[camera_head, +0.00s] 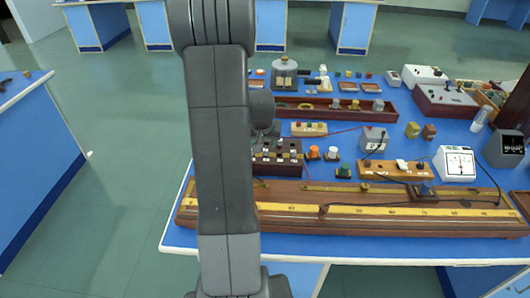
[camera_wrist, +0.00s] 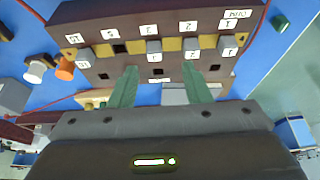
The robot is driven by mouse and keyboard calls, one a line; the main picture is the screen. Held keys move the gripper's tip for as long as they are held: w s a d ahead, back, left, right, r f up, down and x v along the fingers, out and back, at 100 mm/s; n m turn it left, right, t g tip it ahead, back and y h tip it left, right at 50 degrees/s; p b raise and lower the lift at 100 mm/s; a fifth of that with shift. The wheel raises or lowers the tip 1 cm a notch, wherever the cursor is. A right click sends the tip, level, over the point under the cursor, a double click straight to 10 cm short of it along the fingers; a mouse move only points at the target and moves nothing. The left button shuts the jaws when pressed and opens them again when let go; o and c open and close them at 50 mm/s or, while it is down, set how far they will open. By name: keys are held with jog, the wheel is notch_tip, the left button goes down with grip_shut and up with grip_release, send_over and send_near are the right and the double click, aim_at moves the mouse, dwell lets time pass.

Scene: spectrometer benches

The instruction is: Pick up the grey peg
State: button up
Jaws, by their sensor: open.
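Several small grey pegs stand in a row of sockets on the brass strip of a dark brown plug box with numbered white labels (camera_wrist: 185,14). In the wrist view one grey peg (camera_wrist: 153,47) is near the middle, with others to its left and right; I cannot tell which one is meant. My gripper (camera_wrist: 160,76) is open, its two green fingers apart with no peg between them. The fingertips point at the box just short of the peg row. In the head view my arm hides part of the plug box (camera_head: 280,152) and most of the gripper.
White-and-orange plugs (camera_head: 314,152) and a green knob (camera_head: 343,170) stand right of the box. A wooden ruler bench (camera_head: 400,222) runs along the front. A long brown tray (camera_head: 320,107) lies behind. The blue table is crowded, with cables across it.

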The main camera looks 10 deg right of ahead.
aim_at(265, 150)
jog(key=x, duration=0.3)
jog(key=shift+d+p, duration=0.4)
jog(key=shift+w+f, duration=0.15)
jog(key=shift+f, duration=0.45)
grip_shut()
